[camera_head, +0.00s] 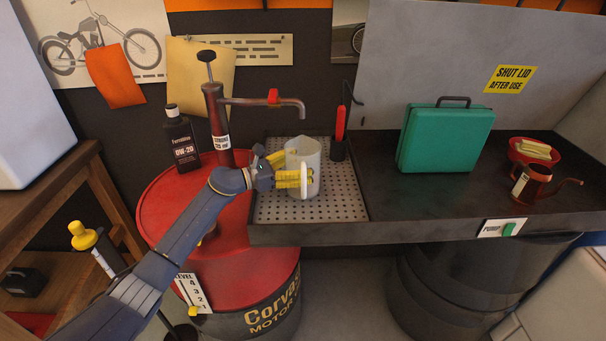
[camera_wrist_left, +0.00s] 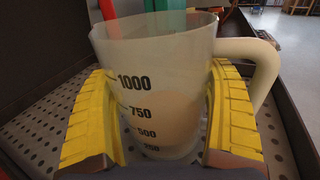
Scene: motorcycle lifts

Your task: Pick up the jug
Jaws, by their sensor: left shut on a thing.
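The jug (camera_head: 301,156) is a translucent whitish measuring jug, upright over the perforated tray (camera_head: 343,205) in the head view. My left gripper (camera_head: 292,175) is shut on it, with yellow fingers on both sides of its body. In the left wrist view the jug (camera_wrist_left: 158,85) shows the marks 1000, 750 and 500, and its handle (camera_wrist_left: 250,60) is at the right. Its inside looks pale lower down. The left gripper's yellow fingers (camera_wrist_left: 162,125) press on its sides. I cannot tell whether its base touches the tray. My right gripper is not in view.
A red drum (camera_head: 170,210) with a hand pump (camera_head: 216,120) stands left of the tray, its spout reaching above the jug. A dark bottle (camera_head: 181,140) stands on the drum. A green case (camera_head: 445,138), red bowl (camera_head: 534,148) and oil can (camera_head: 529,183) sit on the bench at right.

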